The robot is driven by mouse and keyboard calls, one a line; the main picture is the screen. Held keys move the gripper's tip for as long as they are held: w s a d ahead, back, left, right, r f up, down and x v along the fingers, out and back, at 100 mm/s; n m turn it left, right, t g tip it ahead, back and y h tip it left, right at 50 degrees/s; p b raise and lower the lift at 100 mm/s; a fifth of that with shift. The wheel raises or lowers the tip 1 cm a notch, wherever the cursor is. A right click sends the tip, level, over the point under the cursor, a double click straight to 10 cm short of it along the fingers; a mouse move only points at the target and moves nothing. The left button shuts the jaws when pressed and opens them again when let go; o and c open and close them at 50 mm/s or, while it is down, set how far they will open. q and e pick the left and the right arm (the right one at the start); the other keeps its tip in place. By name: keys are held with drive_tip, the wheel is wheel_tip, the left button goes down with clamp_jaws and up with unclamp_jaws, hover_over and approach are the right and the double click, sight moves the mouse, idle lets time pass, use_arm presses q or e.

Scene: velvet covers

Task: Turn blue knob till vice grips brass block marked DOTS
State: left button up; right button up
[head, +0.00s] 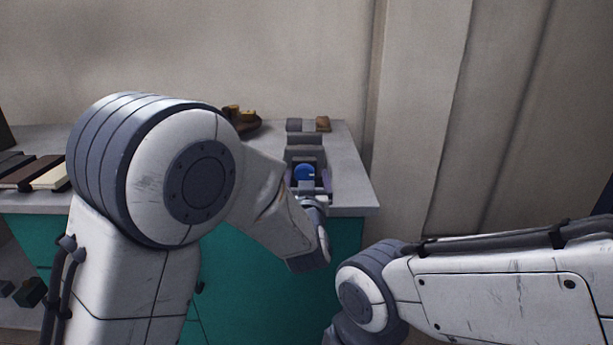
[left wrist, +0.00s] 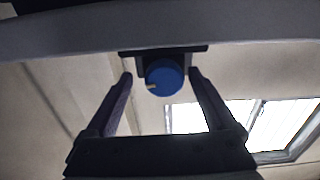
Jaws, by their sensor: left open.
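The blue knob (head: 304,172) faces me on the front of the grey vice (head: 305,141), near the table's front edge. In the left wrist view the knob (left wrist: 165,78) shows a pale pointer mark at its left. My left gripper (head: 311,187) is open at the knob. Its fingertips (left wrist: 160,76) stand on either side of the knob, with gaps visible in the wrist view. A brass-coloured block (head: 323,124) is at the vice's far right end; I cannot make out any marking or whether it is gripped. My right gripper is out of view.
A brown dish (head: 250,127) with brass-coloured pieces (head: 236,112) stands left of the vice, partly behind my left arm. Dark and cream book-like items (head: 48,177) lie at the table's left. The grey tabletop (head: 349,181) is bare right of the vice.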

use_arm(q)
drive_tip(key=shift+a, duration=0.2)
drive_tip(key=shift+a, duration=0.1)
drive_tip(key=c, duration=1.4)
drive_tip(key=shift+o, duration=0.2)
drive_tip(key=m+p, duration=0.3)
drive_tip(key=shift+r, duration=0.15)
drive_tip(key=m+p, duration=0.3)
drive_tip(key=m, duration=0.1)
drive_tip(key=shift+m, duration=0.4)
drive_tip(key=m+p, duration=0.3)
drive_tip(key=m, duration=0.1)
drive_tip(key=shift+m+p, duration=1.15)
drive_tip(key=shift+m, duration=0.75)
